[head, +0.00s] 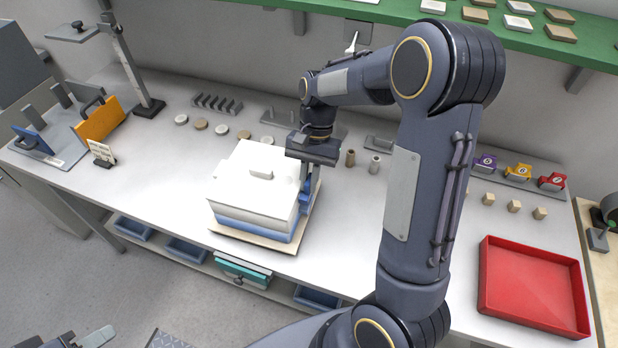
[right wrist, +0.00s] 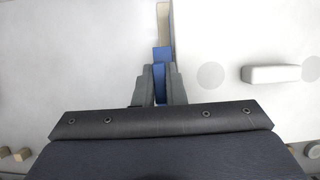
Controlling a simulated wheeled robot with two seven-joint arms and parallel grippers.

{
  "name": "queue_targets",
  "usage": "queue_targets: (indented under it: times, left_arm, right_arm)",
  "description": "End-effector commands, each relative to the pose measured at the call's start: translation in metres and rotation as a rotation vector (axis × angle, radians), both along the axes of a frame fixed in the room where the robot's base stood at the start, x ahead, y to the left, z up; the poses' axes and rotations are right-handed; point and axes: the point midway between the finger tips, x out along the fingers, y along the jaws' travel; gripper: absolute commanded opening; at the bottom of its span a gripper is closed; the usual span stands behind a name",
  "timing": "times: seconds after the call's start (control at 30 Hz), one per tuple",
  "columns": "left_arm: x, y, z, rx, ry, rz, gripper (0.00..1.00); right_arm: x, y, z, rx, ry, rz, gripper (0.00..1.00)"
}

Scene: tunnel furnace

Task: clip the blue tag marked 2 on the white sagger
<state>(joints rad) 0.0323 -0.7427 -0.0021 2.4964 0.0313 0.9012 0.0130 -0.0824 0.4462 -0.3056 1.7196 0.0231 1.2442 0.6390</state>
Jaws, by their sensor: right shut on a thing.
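The white sagger (head: 240,187) stands on a tan board on the table, with a white lid with a raised handle and a blue lower band. In the right wrist view the sagger (right wrist: 220,40) fills the right side. My right gripper (head: 306,181) points down at the sagger's right side wall. It is shut on the blue tag (head: 305,203), which also shows between and beyond the fingers in the right wrist view (right wrist: 162,54). The tag is right against or very near the wall; I cannot tell if it grips it. Its number is hidden. A grey part at the bottom left may be my left gripper (head: 85,339).
Purple, yellow (head: 517,172) and red (head: 551,182) tags sit on a rack at the right. A red tray (head: 533,287) lies at the front right. Small discs and cylinders stand behind the sagger. A green shelf (head: 395,14) overhangs the back.

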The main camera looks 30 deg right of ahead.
Motion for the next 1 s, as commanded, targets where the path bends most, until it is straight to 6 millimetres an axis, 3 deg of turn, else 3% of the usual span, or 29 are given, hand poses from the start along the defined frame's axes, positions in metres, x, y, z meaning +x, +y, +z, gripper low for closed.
queue_targets:
  times: [0.03, 0.07, 0.1, 0.27, 0.6, 0.83, 1.0]
  left_arm:
    - [0.0, 0.0, 0.0, 0.0, 0.0, 0.0, 0.39]
    - [0.0, 0.0, 0.0, 0.0, 0.0, 0.0, 0.39]
    - [0.0, 0.0, 0.0, 0.0, 0.0, 0.0, 0.39]
    - [0.0, 0.0, 0.0, 0.0, 0.0, 0.0, 0.39]
    - [0.0, 0.0, 0.003, 0.0, 0.0, 0.0, 0.39]
    - [0.0, 0.0, 0.034, 0.0, 0.0, 0.0, 0.39]
    - [0.0, 0.0, 0.038, 0.0, -0.001, 0.0, 0.39]
  right_arm:
    - [0.0, 0.0, 0.0, 0.0, 0.0, 0.0, 0.0]
    - [0.0, 0.0, 0.0, 0.0, 0.0, 0.0, 0.11]
    - [0.0, 0.0, 0.0, 0.0, 0.0, 0.0, 0.17]
    - [0.0, 0.0, 0.0, 0.0, 0.0, 0.0, 0.36]
    - [0.001, 0.0, 0.003, 0.0, -0.001, 0.0, 0.36]
    - [0.008, -0.009, 0.035, 0.0, -0.001, 0.0, 0.36]
    - [0.016, -0.017, 0.056, 0.0, -0.004, -0.001, 0.36]
